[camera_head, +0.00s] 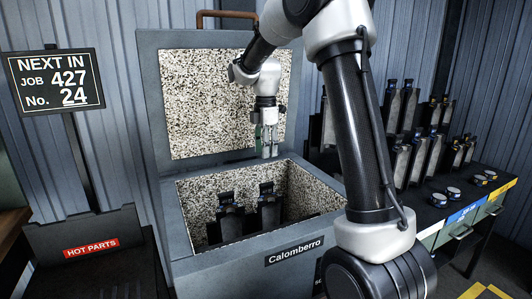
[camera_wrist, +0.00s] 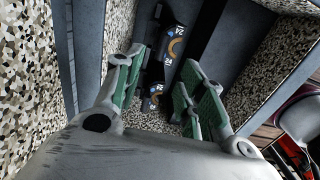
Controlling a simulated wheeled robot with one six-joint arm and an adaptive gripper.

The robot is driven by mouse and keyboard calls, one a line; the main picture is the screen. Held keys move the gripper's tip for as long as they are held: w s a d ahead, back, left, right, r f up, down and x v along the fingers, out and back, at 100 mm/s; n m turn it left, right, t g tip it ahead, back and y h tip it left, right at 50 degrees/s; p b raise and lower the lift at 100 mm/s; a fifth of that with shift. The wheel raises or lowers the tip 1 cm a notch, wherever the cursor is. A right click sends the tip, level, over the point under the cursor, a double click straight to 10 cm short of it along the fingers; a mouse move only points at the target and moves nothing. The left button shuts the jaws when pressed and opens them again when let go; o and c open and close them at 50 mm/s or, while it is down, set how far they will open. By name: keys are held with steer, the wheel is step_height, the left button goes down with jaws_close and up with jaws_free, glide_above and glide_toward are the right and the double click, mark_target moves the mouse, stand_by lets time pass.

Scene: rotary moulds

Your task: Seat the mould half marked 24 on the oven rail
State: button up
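My gripper (camera_head: 267,148) hangs above the open oven (camera_head: 292,247) with its fingers pointing down. In the wrist view its green-padded fingers (camera_wrist: 160,100) are apart with nothing between them. Two dark mould halves stand inside the oven: a left one (camera_head: 229,222) and a right one (camera_head: 268,210), both below the gripper. In the wrist view two dark parts with orange arcs show, one farther up (camera_wrist: 172,42) that appears marked 24 and one lower (camera_wrist: 153,98) with a mark too small to read surely. The rail cannot be told clearly from the dark oven floor.
The oven's raised lid (camera_head: 152,100) stands behind the gripper, and speckled walls enclose the cavity. A sign (camera_head: 55,80) reads job 427, No. 24. A hot parts rack (camera_head: 88,235) is at left. Several mould halves (camera_head: 402,160) stand on a rack at right, above labelled drawers (camera_head: 462,218).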

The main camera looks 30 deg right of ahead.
steer(key=shift+r, duration=2.6)
steer(key=s+m+t, duration=0.4)
steer(key=s+m, duration=1.4)
steer(key=s, duration=1.4)
